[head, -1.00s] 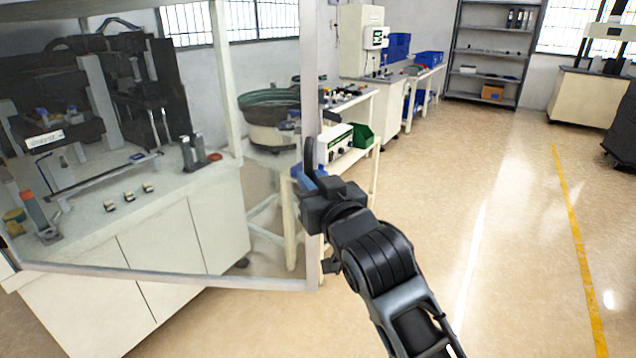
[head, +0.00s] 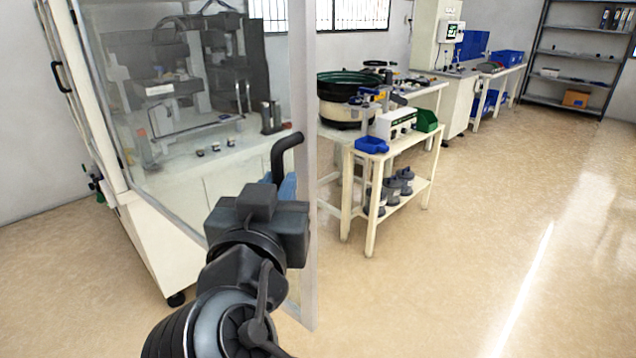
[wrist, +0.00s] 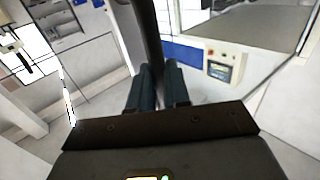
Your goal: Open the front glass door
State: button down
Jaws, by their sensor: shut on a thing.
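The front glass door (head: 210,165) stands swung out from the machine cabinet, its pale frame edge (head: 306,100) upright near the middle of the head view. A black curved handle (head: 288,150) sits on that edge. My gripper (head: 285,187) is at the handle and shut on it. In the wrist view the dark handle bar (wrist: 147,40) runs between the two blue-grey fingers (wrist: 156,85). My gripper body hides the lower part of the handle in the head view. Through the glass, the cabinet's white worktop and dark equipment show.
A white cart (head: 365,158) with a blue bin (head: 371,145), a green bin (head: 426,121) and grey containers stands right of the door. Open floor (head: 470,240) lies to the right.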

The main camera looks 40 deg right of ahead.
jog(key=shift+a, duration=1.8)
jog(key=c, duration=1.1)
grip_release()
jog(key=shift+w+d+f, duration=0.1)
jog(key=shift+w+f, duration=0.05)
jog(key=shift+d, duration=0.1)
jog(key=b+v, duration=0.1)
jog(key=v, duration=0.6)
jog(key=shift+s, duration=0.4)
